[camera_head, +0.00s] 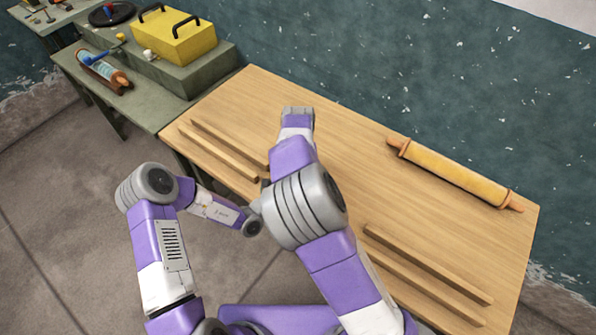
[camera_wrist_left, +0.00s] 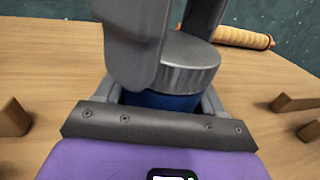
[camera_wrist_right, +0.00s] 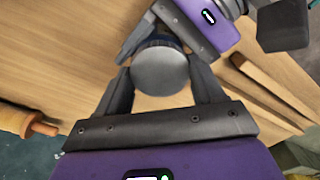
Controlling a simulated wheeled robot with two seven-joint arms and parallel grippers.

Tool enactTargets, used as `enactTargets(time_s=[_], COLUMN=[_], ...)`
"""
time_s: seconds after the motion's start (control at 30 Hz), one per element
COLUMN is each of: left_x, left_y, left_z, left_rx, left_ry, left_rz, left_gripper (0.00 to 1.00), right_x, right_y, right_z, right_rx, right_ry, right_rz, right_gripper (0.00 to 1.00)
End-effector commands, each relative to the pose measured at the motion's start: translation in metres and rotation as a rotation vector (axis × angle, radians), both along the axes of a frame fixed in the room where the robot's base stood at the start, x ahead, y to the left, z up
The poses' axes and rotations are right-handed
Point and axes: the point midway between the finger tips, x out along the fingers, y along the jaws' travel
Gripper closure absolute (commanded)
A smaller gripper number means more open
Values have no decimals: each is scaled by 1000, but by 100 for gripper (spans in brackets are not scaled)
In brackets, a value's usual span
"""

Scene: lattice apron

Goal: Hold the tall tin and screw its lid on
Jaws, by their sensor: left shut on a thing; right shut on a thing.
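The tall tin is blue and stands upright in the left wrist view (camera_wrist_left: 160,101), between the fingers of my left gripper (camera_wrist_left: 165,98), which is shut on it. A round silver lid (camera_wrist_left: 190,68) sits over the tin's top, level as far as I can see. In the right wrist view the lid (camera_wrist_right: 160,72) shows face-on between the fingers of my right gripper (camera_wrist_right: 160,66), which is shut on it. I cannot tell how far the lid is threaded. In the head view my arms hide the tin, the lid and both gripping points.
A wooden table (camera_head: 350,140) lies under my arms. A rolling pin (camera_head: 455,176) lies at its back right. Wooden strips lie at the left (camera_head: 222,150) and at the front right (camera_head: 428,265). A side bench at the left holds a yellow toolbox (camera_head: 172,38).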

Motion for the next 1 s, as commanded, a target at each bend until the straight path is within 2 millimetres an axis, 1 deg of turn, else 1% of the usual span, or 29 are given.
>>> enactTargets(time_s=[0.1, 0.2, 0.3, 0.47, 0.5, 0.63, 0.67, 0.9, 1.0], left_x=[1, 1, 1, 1, 1, 1, 1, 1, 1], left_y=[1, 1, 1, 1, 1, 1, 1, 1, 0], left_z=[0, 0, 0, 0, 0, 0, 0, 0, 0], left_rx=[-1, -1, -1, -1, -1, 0, 0, 0, -1], left_ry=[1, 1, 1, 1, 1, 0, 0, 0, 1], left_rz=[3, 4, 4, 4, 4, 3, 3, 2, 2], left_gripper=[100, 100, 100, 100, 100, 100, 100, 100, 100], right_x=[0, 0, 0, 0, 0, 0, 0, 0, 1], right_y=[0, 0, 0, 0, 0, 0, 0, 0, 1], right_z=[-1, -1, -1, 0, 0, 0, 0, 0, 4], right_rx=[-1, -1, -1, -1, -1, -1, 0, 0, 1], right_ry=[2, 1, 1, 0, 0, 0, 0, -1, -2], right_rz=[-214, -392, -535, -534, -534, -533, -532, -532, -531], right_gripper=[69, 69, 69, 69, 26, 6, 2, 2, 2])
